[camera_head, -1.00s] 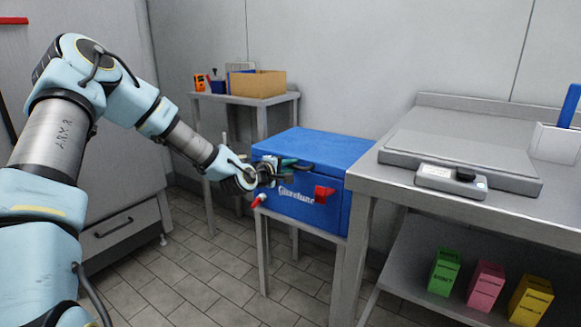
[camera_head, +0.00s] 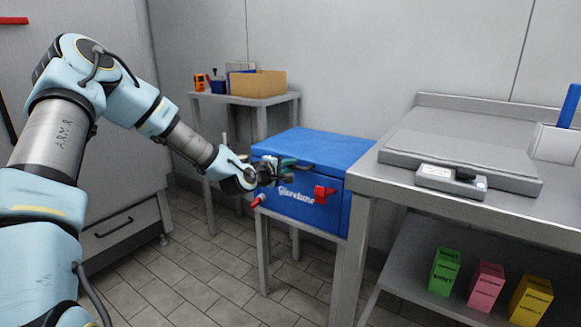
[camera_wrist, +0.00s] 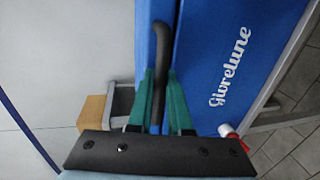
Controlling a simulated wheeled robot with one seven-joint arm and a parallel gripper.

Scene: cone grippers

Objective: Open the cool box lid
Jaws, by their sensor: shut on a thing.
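The blue cool box (camera_head: 335,217) stands on a grey stand, and its blue lid (camera_head: 335,147) lies closed on top. A dark bar handle (camera_wrist: 159,45) runs along the lid's front edge. My gripper (camera_head: 288,164) is at the box's front top edge, left of its middle. In the wrist view its green fingers (camera_wrist: 159,88) stand on either side of the handle, shut on it. A red latch (camera_head: 324,193) is on the front face, to the right. A red tap (camera_head: 259,200) sticks out low on the left. My gripper hides part of the front edge.
A steel bench (camera_head: 470,205) with a scale (camera_head: 455,178) stands close on the right. Its lower shelf holds green, pink and yellow cartons (camera_head: 486,286). A small table (camera_head: 245,101) with a cardboard box (camera_head: 258,82) is behind left. The wall above the lid is bare.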

